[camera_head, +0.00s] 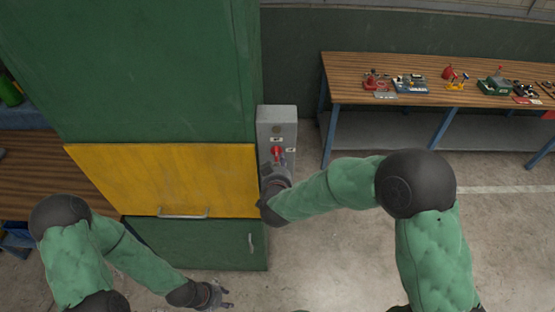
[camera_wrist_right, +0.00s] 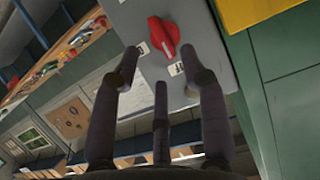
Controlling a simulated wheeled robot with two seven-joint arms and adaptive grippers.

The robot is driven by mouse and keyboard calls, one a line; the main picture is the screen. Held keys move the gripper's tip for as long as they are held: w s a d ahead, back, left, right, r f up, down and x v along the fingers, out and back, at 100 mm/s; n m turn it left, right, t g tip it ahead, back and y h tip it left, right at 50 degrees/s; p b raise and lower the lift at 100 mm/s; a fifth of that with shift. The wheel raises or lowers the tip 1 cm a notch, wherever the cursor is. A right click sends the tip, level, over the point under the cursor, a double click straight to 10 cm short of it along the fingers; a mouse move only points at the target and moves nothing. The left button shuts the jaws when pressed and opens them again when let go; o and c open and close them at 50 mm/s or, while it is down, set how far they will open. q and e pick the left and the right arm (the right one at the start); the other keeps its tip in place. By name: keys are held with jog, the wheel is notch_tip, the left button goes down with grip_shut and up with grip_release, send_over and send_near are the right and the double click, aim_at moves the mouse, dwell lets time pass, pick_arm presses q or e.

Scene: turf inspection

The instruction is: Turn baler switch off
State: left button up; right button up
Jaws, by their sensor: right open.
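The baler switch is a red rotary knob (camera_head: 277,150) on a grey control box (camera_head: 277,121) fixed to the right side of the green baler (camera_head: 160,70). In the right wrist view the red knob (camera_wrist_right: 164,36) shows close up, beyond the fingertips. My right gripper (camera_head: 275,172) is just below the knob in the head view. In the wrist view its fingers (camera_wrist_right: 160,75) are spread with nothing between them, and contact with the knob cannot be told. My left gripper (camera_head: 218,296) hangs low at the front, away from the box, and its fingers look apart.
The baler has a yellow door (camera_head: 165,178) with a metal handle. A wooden workbench (camera_head: 350,75) with several tools stands at the back right. A darker bench (camera_head: 50,170) stands at the left. The concrete floor (camera_head: 330,250) between my arms is clear.

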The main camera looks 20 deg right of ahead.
jog(key=v, duration=0.6)
jog(key=shift+s, duration=0.2)
jog(key=s+a+f+n+g+y+b, duration=0.1)
jog(key=s+f+g+y+b, duration=0.15)
jog(key=f+b, duration=1)
jog(key=s+a+f+g+y+b, duration=0.1)
jog(key=s+f+g+y+b, duration=0.15)
jog(key=f, duration=1.95)
jog(key=s+a+f+g+y+b, duration=0.1)
jog(key=s+f+b, duration=0.3)
jog(key=f, duration=0.5)
jog(key=s+f+g+y+b, duration=0.1)
jog(key=s+f+g+b, duration=0.3)
jog(key=f, duration=0.5)
jog(key=s+a+f+g+b, duration=0.1)
jog(key=s+f+g+b, duration=0.1)
jog(key=s+f+b, duration=0.4)
notch_tip(320, 180, down, 3)
jog(key=shift+s+a+f+g+y, duration=0.3)
jog(key=shift+s+a+y, duration=0.1)
jog(key=shift+s, duration=0.4)
